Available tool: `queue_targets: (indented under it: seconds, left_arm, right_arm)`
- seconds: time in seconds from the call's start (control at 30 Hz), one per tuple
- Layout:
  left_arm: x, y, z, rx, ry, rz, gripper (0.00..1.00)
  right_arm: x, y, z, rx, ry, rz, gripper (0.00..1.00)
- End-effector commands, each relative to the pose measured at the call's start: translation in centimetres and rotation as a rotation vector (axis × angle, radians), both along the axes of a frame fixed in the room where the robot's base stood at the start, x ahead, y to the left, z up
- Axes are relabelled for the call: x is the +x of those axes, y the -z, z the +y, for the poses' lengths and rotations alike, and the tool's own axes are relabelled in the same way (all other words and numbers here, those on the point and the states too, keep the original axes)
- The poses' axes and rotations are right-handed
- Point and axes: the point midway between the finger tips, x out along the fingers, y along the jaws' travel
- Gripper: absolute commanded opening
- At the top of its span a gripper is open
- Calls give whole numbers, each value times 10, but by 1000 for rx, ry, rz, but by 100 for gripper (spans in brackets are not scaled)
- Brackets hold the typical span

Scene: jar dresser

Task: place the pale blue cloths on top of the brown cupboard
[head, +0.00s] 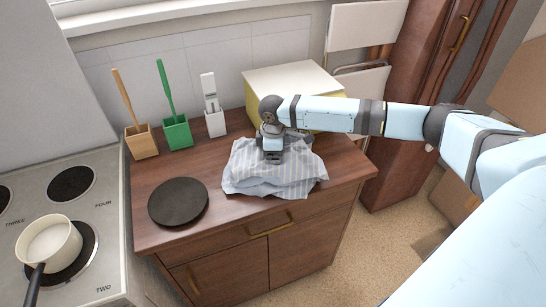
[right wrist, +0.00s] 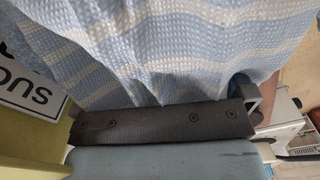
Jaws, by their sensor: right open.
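The pale blue cloths (head: 245,178), striped with white, lie in a crumpled heap on top of the brown cupboard (head: 300,240), near its right side. I cannot tell how many cloths are in the heap. My right gripper (head: 271,156) is directly over the heap, pointing down, with its jaws open. It hides part of the cloth. In the right wrist view the cloth (right wrist: 170,45) fills the upper part, close against the gripper; whether they touch is unclear. My left gripper is not in view.
A dark round plate (head: 178,202) lies left of the cloths. Wooden, green and white holders (head: 177,134) stand along the back. A yellow box with a white top (head: 290,80) is behind my right arm. A stove with a pan (head: 48,240) adjoins on the left.

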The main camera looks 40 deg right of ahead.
Motion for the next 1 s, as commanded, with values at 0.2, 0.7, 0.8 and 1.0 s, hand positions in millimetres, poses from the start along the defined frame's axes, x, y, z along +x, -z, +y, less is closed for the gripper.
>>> queue_targets:
  seconds: [0.2, 0.7, 0.8, 1.0]
  left_arm:
    - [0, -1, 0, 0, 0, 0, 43]
    - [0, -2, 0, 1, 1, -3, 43]
    - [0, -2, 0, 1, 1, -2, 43]
    - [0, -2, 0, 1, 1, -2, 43]
  right_arm:
    - [1, -45, 0, 1, -1, -3, 100]
    - [1, -113, 0, 1, 0, -1, 100]
    - [1, -114, 0, 1, 0, -1, 100]
    - [0, -114, 0, 1, 0, -1, 100]
